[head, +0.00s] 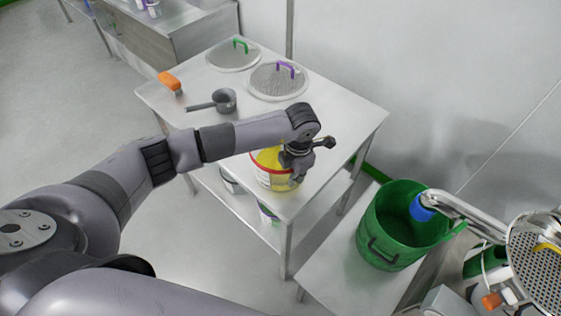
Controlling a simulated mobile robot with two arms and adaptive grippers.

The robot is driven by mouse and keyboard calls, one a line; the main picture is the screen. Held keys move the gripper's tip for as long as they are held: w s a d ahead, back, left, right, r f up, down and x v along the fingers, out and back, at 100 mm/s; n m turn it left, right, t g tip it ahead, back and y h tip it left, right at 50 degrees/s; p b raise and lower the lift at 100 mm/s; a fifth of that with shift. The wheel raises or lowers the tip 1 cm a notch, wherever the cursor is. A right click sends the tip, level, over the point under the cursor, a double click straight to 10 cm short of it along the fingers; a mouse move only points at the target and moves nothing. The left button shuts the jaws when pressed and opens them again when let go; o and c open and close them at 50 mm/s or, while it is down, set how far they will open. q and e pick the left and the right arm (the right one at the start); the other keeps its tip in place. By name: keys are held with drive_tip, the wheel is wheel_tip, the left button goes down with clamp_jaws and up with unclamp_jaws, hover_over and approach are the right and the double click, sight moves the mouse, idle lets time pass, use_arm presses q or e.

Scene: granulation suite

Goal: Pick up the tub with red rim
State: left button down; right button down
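The tub with the red rim (268,180) stands near the front corner of the steel table (350,118). Its body looks yellow and white, and yellow shows inside the rim. My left gripper (297,172) is at the tub's right side, over its rim, and hides that part of it. The fingers are small and partly hidden, so I cannot tell whether they are open or closed on the tub. My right gripper is not in view.
A dark scoop (224,100), an orange-handled tool (170,82) and two round mesh sieves with green (232,56) and purple (277,82) handles lie farther back. A green bucket (384,232) stands at right. More containers sit on the lower shelf.

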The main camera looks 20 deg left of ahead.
use_arm(q)
drive_tip(key=shift+w+r, duration=0.1)
drive_tip(key=shift+r, duration=0.1)
wheel_tip(320, 180, up, 20)
drive_tip(key=b, duration=0.5)
drive_tip(key=shift+f, duration=0.15)
idle(0.4)
